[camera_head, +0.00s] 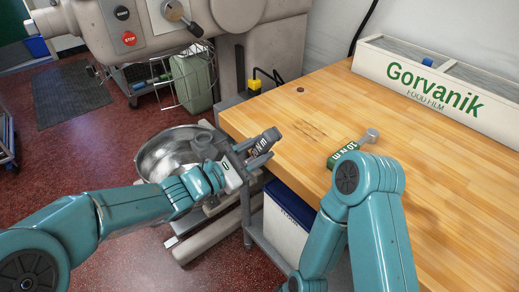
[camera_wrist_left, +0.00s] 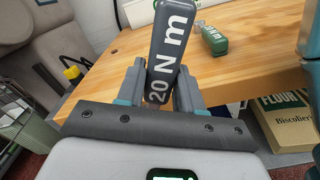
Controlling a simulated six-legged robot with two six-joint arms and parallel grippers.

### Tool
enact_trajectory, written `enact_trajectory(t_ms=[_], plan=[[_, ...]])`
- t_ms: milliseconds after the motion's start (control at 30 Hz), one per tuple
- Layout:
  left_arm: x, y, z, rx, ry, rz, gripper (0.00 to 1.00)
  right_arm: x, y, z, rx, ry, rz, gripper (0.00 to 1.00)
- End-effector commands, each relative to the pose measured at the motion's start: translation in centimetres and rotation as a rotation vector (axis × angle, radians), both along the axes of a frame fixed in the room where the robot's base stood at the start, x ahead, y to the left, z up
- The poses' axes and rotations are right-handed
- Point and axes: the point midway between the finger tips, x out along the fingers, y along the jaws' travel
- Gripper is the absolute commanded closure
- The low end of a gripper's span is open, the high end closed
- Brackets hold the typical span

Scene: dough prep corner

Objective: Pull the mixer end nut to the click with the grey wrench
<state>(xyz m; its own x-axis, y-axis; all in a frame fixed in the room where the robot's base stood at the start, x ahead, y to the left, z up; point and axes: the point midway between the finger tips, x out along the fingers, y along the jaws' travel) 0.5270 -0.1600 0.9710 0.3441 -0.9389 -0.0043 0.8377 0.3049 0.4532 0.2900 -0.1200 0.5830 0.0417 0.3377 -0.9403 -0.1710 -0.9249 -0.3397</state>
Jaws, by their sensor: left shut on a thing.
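My left gripper (camera_head: 250,155) is shut on the dark grey wrench (camera_head: 265,141), above the gap between the steel bowl and the table's left edge. In the left wrist view the grey wrench (camera_wrist_left: 170,50) stands between the two fingers (camera_wrist_left: 160,92), its handle marked "20 N m". The mixer (camera_head: 235,15) stands at the back left. My right gripper is out of view.
A green wrench (camera_head: 345,154) with a grey head lies on the wooden table (camera_head: 440,190). A steel bowl (camera_head: 160,150) stands below the mixer, near a wire guard (camera_head: 150,92). A long "Gorvanik" box (camera_head: 420,85) lines the back right. The table's middle is mostly clear.

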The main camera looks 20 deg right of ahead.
Motion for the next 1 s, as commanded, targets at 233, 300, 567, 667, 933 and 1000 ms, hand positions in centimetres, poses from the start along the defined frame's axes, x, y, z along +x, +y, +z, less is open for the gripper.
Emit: enact_trajectory(t_ms=[233, 300, 567, 667, 933, 1000], plan=[[0.0, 0.0, 0.1, -0.002, -0.002, 0.0, 1.0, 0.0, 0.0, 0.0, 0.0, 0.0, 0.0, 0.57], [0.0, 0.1, 0.1, -0.002, -0.002, 0.001, 1.0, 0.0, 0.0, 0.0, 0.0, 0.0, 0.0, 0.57], [-0.8, 2.4, 0.0, -0.003, -0.002, 0.002, 1.0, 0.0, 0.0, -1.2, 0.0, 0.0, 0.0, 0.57], [-1.1, 3.3, 0.0, -0.002, -0.002, 0.003, 1.0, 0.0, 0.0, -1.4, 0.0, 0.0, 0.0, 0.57], [-1.3, 3.8, 0.1, -0.002, -0.002, 0.0, 1.0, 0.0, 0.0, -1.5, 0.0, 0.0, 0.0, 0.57], [-1.3, 3.8, 0.1, -0.002, -0.002, 0.0, 1.0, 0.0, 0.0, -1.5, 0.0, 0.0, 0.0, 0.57]])
